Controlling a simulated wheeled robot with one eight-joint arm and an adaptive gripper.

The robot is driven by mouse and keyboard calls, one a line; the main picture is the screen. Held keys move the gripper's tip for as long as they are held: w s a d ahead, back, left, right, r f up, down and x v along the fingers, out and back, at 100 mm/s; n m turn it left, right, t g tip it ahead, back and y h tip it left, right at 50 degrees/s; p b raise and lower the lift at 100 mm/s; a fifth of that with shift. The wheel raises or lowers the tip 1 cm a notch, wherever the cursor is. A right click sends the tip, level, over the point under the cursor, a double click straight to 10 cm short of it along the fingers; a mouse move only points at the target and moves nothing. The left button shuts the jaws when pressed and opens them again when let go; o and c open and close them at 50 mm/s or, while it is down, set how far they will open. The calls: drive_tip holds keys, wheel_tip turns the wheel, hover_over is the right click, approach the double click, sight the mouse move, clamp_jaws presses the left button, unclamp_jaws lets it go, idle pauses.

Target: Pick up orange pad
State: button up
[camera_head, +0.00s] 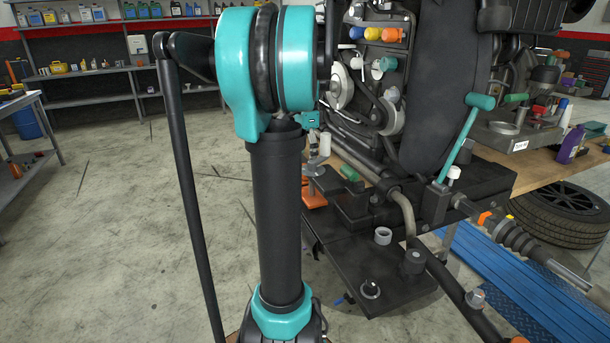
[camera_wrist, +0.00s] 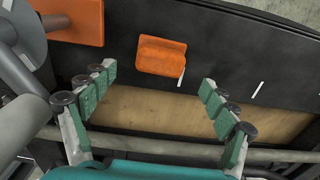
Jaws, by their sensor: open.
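In the wrist view an orange pad (camera_wrist: 160,56) lies on a dark panel beyond my fingertips, roughly centred between them. A larger orange block (camera_wrist: 77,20) shows at the upper left; I cannot tell for sure which of the two the task means. My gripper (camera_wrist: 159,80) is open, with green-padded fingers spread apart and nothing between them. Its fingertips look apart from the orange pad. In the head view an orange piece (camera_head: 314,194) shows beside my arm, partly hidden; I cannot match it to either one. My fingers do not show clearly there.
A wooden surface (camera_wrist: 150,108) and a grey bar (camera_wrist: 185,155) lie below the panel in the wrist view. A grey cylinder (camera_wrist: 18,35) is close at the left. In the head view the engine (camera_head: 435,90) rises right of my arm. Open floor (camera_head: 110,210) lies left.

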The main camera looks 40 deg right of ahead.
drive_tip(key=shift+a+f, duration=0.15)
drive_tip(key=shift+f, duration=1.15)
drive_tip(key=shift+a+f, duration=0.15)
drive_tip(key=shift+f, duration=1.15)
drive_tip(key=c, duration=1.2)
